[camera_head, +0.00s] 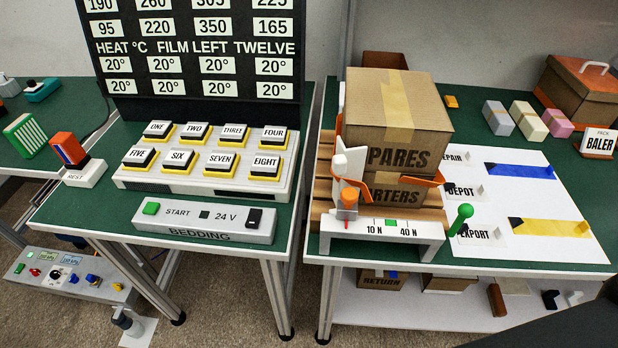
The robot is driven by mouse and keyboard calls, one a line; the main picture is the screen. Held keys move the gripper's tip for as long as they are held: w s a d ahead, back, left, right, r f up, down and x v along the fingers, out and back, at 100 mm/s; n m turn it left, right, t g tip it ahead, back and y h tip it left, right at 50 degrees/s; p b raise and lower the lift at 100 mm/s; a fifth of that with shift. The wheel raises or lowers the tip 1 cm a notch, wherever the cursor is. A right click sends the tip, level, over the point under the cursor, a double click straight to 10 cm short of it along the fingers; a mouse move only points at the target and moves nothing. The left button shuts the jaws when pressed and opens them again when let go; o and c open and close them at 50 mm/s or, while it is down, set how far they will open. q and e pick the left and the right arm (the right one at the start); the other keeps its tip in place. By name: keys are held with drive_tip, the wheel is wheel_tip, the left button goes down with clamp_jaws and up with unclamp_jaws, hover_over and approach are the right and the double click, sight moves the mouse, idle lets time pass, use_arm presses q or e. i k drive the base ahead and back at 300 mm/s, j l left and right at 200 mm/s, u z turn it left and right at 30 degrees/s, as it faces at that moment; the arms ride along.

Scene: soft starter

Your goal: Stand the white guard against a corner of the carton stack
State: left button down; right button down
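The carton stack is a SPARES box (395,105) on a second, partly hidden carton (400,197), standing on wooden slats. A white upright piece (349,163) stands at the stack's front left corner; it looks like a guard, but I cannot tell whether it touches the carton. Another white strip (341,95) shows at the back left edge. A small white piece (575,298) lies on the lower shelf near a brown one (497,300) and a black one (550,299); which white piece is the guard is unclear. Neither of my grippers is in view.
To the right lie a white sheet (545,205), small blocks (528,121) and a BALER sign (598,142). A button panel (210,160) stands left.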

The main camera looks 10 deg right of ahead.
sight(344, 179)
drive_tip(key=u, duration=1.1)
drive_tip(key=k+l, duration=0.15)
drive_tip(key=k, duration=0.35)
drive_tip(key=k+l, duration=0.15)
drive_tip(key=k, duration=0.3)
